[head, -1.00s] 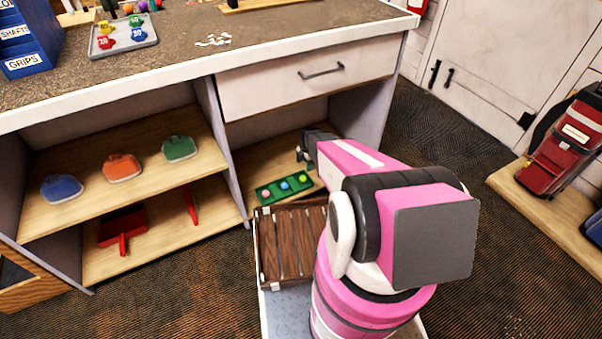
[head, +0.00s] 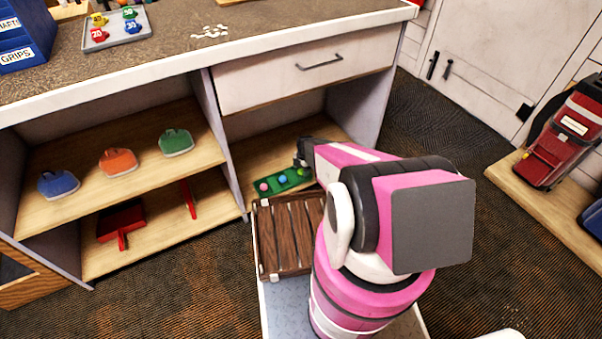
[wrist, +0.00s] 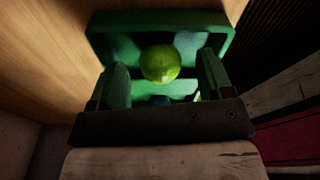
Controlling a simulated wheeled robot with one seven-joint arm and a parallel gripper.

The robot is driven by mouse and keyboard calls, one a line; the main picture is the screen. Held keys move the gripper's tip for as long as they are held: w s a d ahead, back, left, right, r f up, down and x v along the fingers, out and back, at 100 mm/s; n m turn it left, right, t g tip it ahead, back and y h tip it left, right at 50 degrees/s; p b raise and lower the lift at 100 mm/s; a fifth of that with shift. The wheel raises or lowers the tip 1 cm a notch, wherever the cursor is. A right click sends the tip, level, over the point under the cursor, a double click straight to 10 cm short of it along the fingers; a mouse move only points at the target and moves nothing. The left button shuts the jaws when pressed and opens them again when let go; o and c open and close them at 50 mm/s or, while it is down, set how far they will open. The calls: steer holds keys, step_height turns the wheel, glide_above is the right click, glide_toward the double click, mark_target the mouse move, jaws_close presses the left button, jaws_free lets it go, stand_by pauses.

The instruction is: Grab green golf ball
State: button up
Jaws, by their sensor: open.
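The green golf ball (wrist: 160,63) sits in the green tray (wrist: 222,28) and lies between my finger tips in the wrist view, with a gap on each side. My gripper (wrist: 162,66) is open around it. In the head view, the tray (head: 273,190) is on the low wooden shelf under the drawer, with a pink ball (head: 263,187) and a blue ball (head: 283,180) to the left of the green one. My gripper (head: 303,165) reaches down over the tray's right end. Contact with the ball cannot be told.
The drawer (head: 307,70) and bench top are above the shelf (head: 243,158), and a divider stands to the left. A brown slatted crate (head: 290,238) is in front of the shelf. Coloured club heads (head: 118,162) sit on the left shelf.

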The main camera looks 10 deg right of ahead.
steer(key=shift+f, duration=0.55)
steer(key=c, duration=1)
steer(key=shift+r, duration=0.15)
